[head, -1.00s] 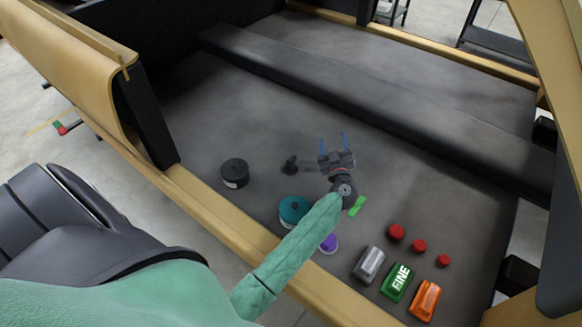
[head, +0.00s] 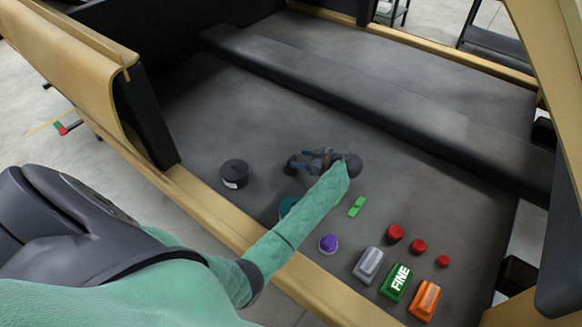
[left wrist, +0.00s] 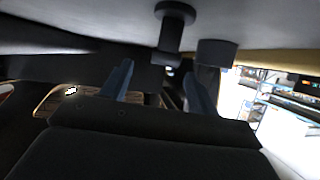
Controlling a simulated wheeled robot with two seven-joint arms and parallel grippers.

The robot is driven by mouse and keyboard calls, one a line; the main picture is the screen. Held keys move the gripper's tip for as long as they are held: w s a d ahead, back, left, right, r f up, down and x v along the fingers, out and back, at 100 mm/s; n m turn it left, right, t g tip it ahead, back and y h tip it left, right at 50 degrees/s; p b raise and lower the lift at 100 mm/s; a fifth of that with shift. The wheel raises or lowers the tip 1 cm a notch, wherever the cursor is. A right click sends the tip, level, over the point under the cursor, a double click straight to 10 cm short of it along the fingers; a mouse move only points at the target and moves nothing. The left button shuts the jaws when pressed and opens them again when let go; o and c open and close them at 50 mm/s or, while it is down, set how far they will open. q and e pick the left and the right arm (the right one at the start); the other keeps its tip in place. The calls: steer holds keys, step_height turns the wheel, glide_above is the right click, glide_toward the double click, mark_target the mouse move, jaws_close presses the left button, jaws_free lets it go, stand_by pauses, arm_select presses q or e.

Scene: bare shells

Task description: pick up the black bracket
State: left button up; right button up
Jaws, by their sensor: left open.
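The black bracket (head: 290,168) is a small dark piece on the grey floor of the bed, partly hidden by my gripper in the head view. My left gripper (head: 298,160) is open, its blue fingers pointing left close to the bracket. In the left wrist view the floor shows at the top, and the dark bracket (left wrist: 172,35) shows ahead of the two blue fingers (left wrist: 157,70), toward the right one. I cannot tell whether the fingers touch it. Nothing is held. My right gripper is not in view.
A black round spool (head: 234,173) stands left of the bracket. A teal round thing (head: 287,206) is partly behind my arm. A green piece (head: 356,206), a purple round item (head: 328,243), several red caps (head: 396,232) and coloured blocks (head: 397,282) lie right. A tan rail (head: 215,214) edges the bed.

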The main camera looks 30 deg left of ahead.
mark_target(293, 160)
arm_select(q)
steer(key=x, duration=0.1)
steer(key=p+x, duration=0.1)
steer(key=x, duration=0.2)
steer(key=shift+s+a+f, duration=0.15)
steer(key=shift+s+f, duration=0.15)
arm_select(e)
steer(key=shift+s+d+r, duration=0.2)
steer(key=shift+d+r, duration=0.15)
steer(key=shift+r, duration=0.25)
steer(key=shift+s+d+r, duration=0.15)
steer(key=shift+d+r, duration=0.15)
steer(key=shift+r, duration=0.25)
arm_select(q)
steer(key=shift+a+f, duration=0.25)
steer(key=shift+a, duration=0.1)
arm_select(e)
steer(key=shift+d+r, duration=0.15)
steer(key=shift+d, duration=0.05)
arm_select(q)
steer(key=c, duration=1.3)
steer(key=shift+o, duration=0.2)
steer(key=shift+r, duration=0.1)
